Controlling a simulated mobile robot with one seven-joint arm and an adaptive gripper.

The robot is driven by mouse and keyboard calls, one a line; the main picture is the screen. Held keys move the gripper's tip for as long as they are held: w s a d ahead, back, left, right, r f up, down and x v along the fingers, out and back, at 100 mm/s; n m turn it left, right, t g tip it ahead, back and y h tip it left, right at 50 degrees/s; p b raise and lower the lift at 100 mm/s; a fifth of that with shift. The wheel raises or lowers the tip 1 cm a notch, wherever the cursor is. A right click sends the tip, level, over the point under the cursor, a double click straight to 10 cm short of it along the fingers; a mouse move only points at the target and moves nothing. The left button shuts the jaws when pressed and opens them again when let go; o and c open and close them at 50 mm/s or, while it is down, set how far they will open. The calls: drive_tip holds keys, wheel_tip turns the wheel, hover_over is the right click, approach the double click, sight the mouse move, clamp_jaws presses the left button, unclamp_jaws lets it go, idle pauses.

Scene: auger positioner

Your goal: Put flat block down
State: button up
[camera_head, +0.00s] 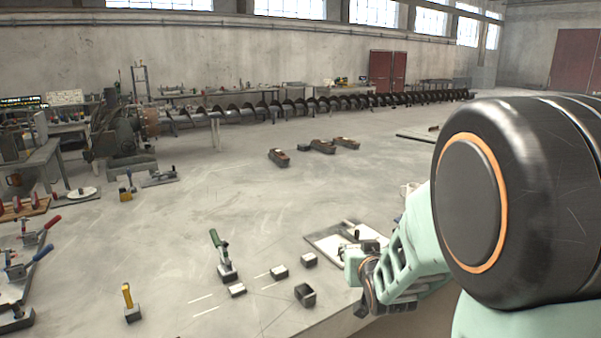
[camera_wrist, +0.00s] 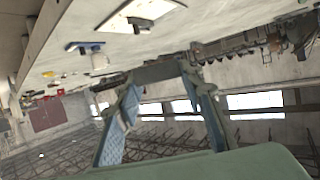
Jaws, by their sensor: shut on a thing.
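My gripper (camera_wrist: 157,76) shows in the wrist view with its two blue-padded fingers spread apart. A flat grey block (camera_wrist: 155,72) spans the space between the fingertips, and the gripper is shut on it. In the head view my gripper (camera_head: 362,272) is at the right of the work surface, partly hidden by my arm. The held block cannot be clearly made out there.
On the surface left of my gripper are small grey blocks (camera_head: 279,272), a hollow dark block (camera_head: 305,294), a green-handled clamp (camera_head: 220,256) and a yellow-handled clamp (camera_head: 130,303). A light plate (camera_head: 330,243) lies behind my gripper. Clear surface lies between these.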

wheel_tip(320, 180, up, 14)
drive_tip(key=p, duration=1.2)
drive_tip(key=shift+a+f, duration=0.1)
